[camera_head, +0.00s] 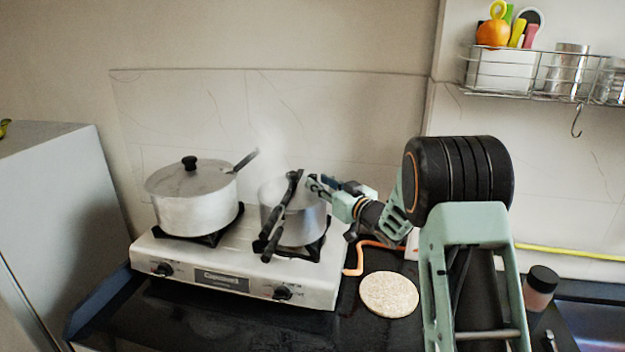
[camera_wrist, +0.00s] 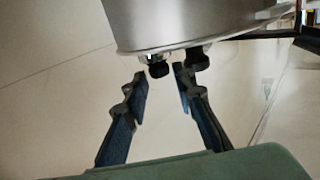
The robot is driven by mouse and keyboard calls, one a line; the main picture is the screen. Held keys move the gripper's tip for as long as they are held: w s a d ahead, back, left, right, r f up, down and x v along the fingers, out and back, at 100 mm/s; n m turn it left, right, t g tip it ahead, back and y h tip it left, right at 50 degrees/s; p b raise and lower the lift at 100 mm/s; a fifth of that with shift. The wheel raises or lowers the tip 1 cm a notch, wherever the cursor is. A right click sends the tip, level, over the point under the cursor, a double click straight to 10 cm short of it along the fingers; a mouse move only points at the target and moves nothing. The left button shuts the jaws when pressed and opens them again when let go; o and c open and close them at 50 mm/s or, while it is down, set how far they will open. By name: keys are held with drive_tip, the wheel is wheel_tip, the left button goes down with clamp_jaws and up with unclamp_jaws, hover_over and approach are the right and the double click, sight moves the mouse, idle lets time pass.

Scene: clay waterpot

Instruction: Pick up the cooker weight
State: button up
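The cooker weight (camera_wrist: 158,70) shows in the wrist view as a small black cap on a metal stem at the pressure cooker's lid. My gripper (camera_wrist: 160,84) is open, with one blue-lined finger on each side of the weight in the picture. A gap shows between the weight and each finger; I cannot tell the depth exactly. In the head view, my gripper (camera_head: 318,184) is at the upper right of the pressure cooker (camera_head: 297,226), which sits on the right burner. The weight is too small to make out there.
The cooker's black handle (camera_head: 275,232) points toward the front. A lidded pot (camera_head: 195,212) stands on the left burner of the stove (camera_head: 232,290). A round pale mat (camera_head: 389,294) and an orange hose (camera_head: 355,262) lie to the right. A wire rack (camera_head: 540,75) hangs above.

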sight(312, 174)
drive_tip(key=p+x, duration=0.1)
drive_tip(key=x, duration=0.4)
drive_tip(key=shift+d, duration=0.1)
clamp_jaws()
